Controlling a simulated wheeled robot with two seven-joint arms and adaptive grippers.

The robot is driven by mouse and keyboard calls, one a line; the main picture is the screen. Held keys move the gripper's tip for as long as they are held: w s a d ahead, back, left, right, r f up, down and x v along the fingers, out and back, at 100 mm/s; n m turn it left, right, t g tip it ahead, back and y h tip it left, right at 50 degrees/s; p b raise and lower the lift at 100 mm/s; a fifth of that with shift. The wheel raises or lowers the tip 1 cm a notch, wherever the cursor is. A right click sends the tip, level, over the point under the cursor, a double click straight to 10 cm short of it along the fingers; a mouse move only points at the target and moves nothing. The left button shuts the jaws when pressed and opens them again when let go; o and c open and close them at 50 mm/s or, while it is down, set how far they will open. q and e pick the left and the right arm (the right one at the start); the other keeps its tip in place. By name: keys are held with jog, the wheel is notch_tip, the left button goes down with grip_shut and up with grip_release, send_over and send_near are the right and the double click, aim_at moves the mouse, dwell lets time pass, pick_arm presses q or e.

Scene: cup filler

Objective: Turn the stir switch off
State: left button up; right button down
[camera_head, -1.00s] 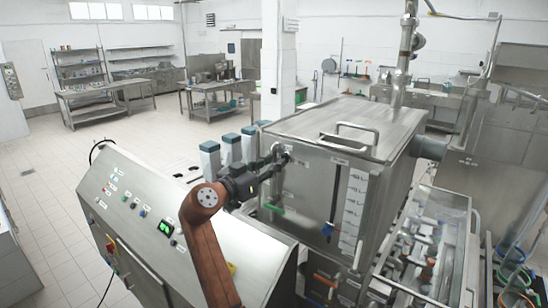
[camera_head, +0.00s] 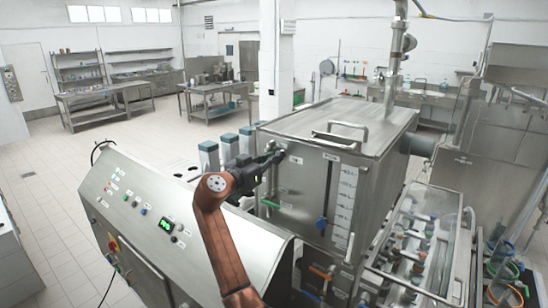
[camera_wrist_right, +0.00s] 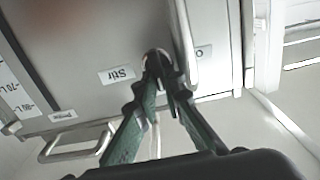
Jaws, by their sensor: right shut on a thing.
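The steel tank (camera_head: 305,185) stands right of centre in the head view. Its upper front carries the "Stir" label (camera_wrist_right: 117,75), which shows upside down in the wrist view. My right gripper (camera_head: 278,153) is at the tank's upper left front corner. In the wrist view its fingers (camera_wrist_right: 158,66) are closed together on the small round stir switch (camera_wrist_right: 155,56) beside that label. The fingertips hide most of the switch, so I cannot tell its setting. My left gripper is not in view.
A sloped control panel (camera_head: 140,205) with buttons and a green display lies left of my arm. A vertical pipe with a green handle (camera_head: 270,203) runs close below the gripper. A lid handle (camera_head: 340,133) tops the tank. A glass-covered unit (camera_head: 410,245) stands right.

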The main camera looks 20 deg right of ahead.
pick_arm(q)
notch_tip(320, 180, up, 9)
jog(key=p, duration=0.9)
pick_arm(e)
jog(key=shift+w+a+f+n, duration=0.1)
jog(key=shift+w+f+n, duration=0.1)
jog(key=shift+n, duration=2.75)
jog(key=shift+w+a+f+n, duration=0.15)
jog(key=shift+f+n, duration=0.1)
jog(key=shift+n, duration=2.75)
jog(key=shift+w+a+f+n, duration=0.1)
jog(key=shift+w+f+n, duration=0.1)
jog(key=shift+n, duration=2.75)
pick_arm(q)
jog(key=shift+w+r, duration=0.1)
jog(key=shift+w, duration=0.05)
pick_arm(e)
jog(key=c, duration=2)
grip_release()
jog(key=shift+c, duration=0.2)
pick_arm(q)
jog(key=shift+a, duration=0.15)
pick_arm(e)
jog(key=shift+s+a, duration=0.1)
